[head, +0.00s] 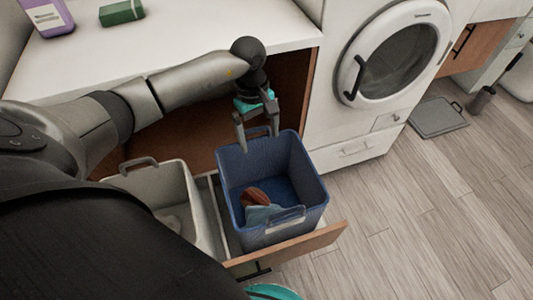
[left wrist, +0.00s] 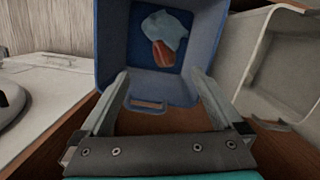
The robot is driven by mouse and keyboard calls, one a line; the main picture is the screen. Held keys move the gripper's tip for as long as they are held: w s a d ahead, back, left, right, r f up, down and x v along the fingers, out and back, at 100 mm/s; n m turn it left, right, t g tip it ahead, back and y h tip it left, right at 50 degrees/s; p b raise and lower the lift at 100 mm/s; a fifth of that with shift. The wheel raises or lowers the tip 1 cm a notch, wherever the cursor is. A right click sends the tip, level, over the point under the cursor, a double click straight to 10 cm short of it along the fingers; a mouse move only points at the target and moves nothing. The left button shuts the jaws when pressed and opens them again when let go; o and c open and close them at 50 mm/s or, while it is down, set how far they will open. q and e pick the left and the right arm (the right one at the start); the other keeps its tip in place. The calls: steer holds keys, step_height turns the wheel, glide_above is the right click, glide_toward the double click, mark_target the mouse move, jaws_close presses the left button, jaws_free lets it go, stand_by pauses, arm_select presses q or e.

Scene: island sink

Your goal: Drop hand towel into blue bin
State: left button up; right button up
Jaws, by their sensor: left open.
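The blue bin (head: 233,190) stands upright in a pulled-out drawer in the head view; its wall also shows in the left wrist view (left wrist: 112,45). A light blue cloth (head: 262,214), which looks like the hand towel, lies crumpled on the bin floor. It also shows in the left wrist view (left wrist: 165,28), next to a reddish-brown object (left wrist: 162,54). My left gripper (head: 258,140) is open and empty, with its fingers at the bin's back rim, near a handle. In the left wrist view its fingers (left wrist: 160,85) are spread wide. My right gripper is not in view.
A grey-white bin (head: 150,188) stands left of the blue bin in the same drawer (head: 290,252). A white counter (head: 190,40) holds a purple bottle (head: 47,17) and a green box (head: 121,12). A washing machine (head: 395,55) is at right. The floor at right is mostly clear.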

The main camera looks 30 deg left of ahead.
arm_select(q)
step_height(320, 180, up, 15)
steer(key=a+p, duration=0.2)
steer(key=p, duration=0.1)
steer(key=shift+w, duration=0.45)
